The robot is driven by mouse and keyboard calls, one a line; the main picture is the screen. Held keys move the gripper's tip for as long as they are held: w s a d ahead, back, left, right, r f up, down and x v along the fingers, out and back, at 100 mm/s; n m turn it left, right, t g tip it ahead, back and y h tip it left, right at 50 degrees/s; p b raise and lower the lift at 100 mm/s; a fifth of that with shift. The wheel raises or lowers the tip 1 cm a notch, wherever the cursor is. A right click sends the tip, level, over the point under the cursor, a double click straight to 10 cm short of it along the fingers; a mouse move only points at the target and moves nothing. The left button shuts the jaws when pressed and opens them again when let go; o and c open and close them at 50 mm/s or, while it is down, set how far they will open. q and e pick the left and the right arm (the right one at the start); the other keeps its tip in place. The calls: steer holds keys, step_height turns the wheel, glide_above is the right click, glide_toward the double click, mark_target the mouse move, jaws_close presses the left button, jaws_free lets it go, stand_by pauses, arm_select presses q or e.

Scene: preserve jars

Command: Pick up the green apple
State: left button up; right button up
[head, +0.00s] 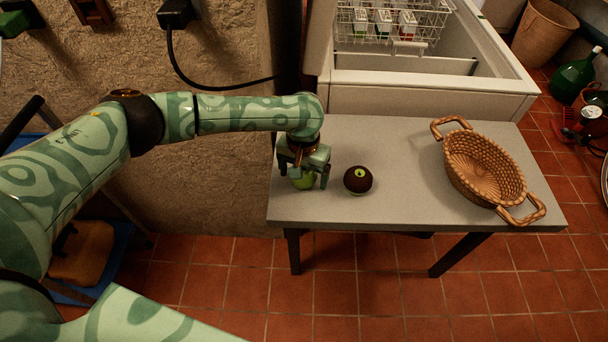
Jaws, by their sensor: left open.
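The green apple (302,183) is on the grey table near its left end, partly hidden by my left gripper. My left gripper (304,178) points down over the apple from above. Its fingers are open, with one on either side of the apple; I cannot tell whether they touch it. My right gripper is not in view.
A dark brown ball-like object with a green top (357,181) stands close to the right of the apple. A wicker basket (483,166) with two handles is at the right of the table (405,195). The tabletop between them is clear. An open white chest freezer (425,92) stands behind.

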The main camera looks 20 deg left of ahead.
arm_select(q)
steer(key=shift+r, duration=0.1)
steer(key=c, duration=1.2)
steer(key=shift+o, duration=0.2)
